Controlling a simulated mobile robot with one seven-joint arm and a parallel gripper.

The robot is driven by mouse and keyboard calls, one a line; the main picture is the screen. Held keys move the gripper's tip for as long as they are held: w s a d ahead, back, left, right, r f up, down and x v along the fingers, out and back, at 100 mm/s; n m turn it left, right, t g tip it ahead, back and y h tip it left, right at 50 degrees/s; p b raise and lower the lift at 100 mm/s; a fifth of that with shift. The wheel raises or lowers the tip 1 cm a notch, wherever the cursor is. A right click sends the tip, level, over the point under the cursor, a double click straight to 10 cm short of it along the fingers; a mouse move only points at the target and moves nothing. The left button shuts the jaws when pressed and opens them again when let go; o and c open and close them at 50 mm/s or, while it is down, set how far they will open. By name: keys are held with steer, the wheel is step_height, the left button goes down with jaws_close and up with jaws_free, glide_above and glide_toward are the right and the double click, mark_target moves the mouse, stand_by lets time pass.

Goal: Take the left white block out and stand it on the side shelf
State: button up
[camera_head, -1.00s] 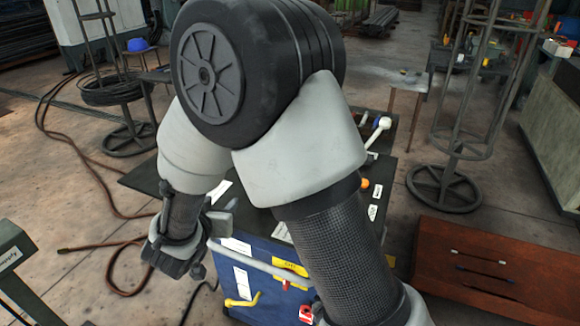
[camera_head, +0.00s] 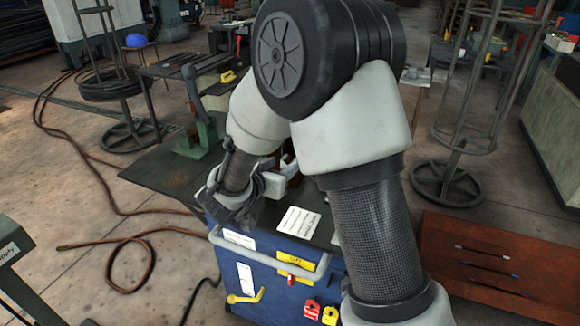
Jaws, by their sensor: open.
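My gripper (camera_head: 232,208) hangs at the front left of the blue cabinet (camera_head: 275,295), above the edge of its dark top (camera_head: 165,178). It is open, and I see nothing held in it. My own arm covers much of the cabinet top. A small white piece (camera_head: 289,165) shows partly beside my forearm; I cannot tell whether it is a white block. No white block is clearly visible, and I cannot make out which surface is the side shelf.
A green fixture (camera_head: 200,137) with an upright grey lever stands on the dark top. A white card (camera_head: 298,221) lies near its front edge. A grey rail (camera_head: 270,259) crosses the cabinet front. A red-brown chest (camera_head: 490,265) and wire stand (camera_head: 450,185) are at right.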

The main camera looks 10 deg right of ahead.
mark_target(287, 161)
steer(key=b+x, duration=0.1)
steer(key=x, duration=0.4)
steer(key=shift+w+b, duration=0.2)
steer(key=shift+b, duration=0.15)
steer(key=c, duration=1)
